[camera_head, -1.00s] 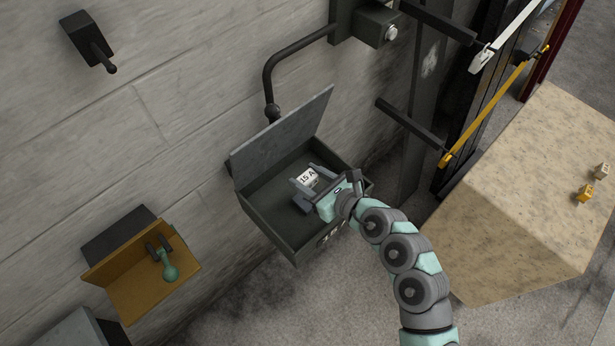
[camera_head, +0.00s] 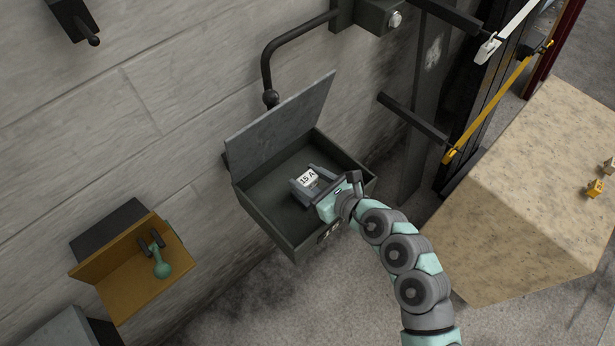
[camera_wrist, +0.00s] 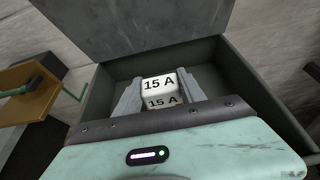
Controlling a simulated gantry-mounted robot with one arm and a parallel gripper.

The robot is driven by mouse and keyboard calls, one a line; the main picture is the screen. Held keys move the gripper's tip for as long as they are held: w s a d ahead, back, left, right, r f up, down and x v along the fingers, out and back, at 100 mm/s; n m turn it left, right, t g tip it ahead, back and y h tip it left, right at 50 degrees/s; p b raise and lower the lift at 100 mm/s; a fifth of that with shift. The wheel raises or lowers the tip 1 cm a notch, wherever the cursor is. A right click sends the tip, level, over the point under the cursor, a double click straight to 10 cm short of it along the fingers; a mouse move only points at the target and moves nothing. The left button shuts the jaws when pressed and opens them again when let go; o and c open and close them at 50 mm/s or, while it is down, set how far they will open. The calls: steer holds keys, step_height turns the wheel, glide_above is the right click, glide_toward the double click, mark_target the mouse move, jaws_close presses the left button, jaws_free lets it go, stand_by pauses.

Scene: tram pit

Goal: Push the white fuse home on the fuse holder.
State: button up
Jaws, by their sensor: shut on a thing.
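The white fuse (camera_head: 308,177), marked "15 A", is inside the open grey box (camera_head: 262,222) on the wall. It also shows in the wrist view (camera_wrist: 159,84), between my two grey fingers. My gripper (camera_head: 311,182) reaches into the box from its front right side and is shut on the fuse. The fuse holder is hidden under the fuse and fingers, so I cannot tell how deep the fuse sits.
The box's lid (camera_head: 283,122) stands open at the back. A yellow open box (camera_head: 135,284) with a green-handled lever is at lower left. A speckled block (camera_head: 530,190) with small yellow and grey pieces stands at right. A dark pipe (camera_head: 268,65) runs above the box.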

steer(key=shift+f, duration=0.15)
steer(key=shift+f+b, duration=0.35)
steer(key=shift+b, duration=0.2)
steer(key=shift+f, duration=0.1)
steer(key=shift+r, duration=0.5)
steer(key=shift+f+b, duration=0.3)
steer(key=shift+b, duration=0.15)
steer(key=shift+f+b, duration=0.25)
steer(key=shift+b, duration=0.05)
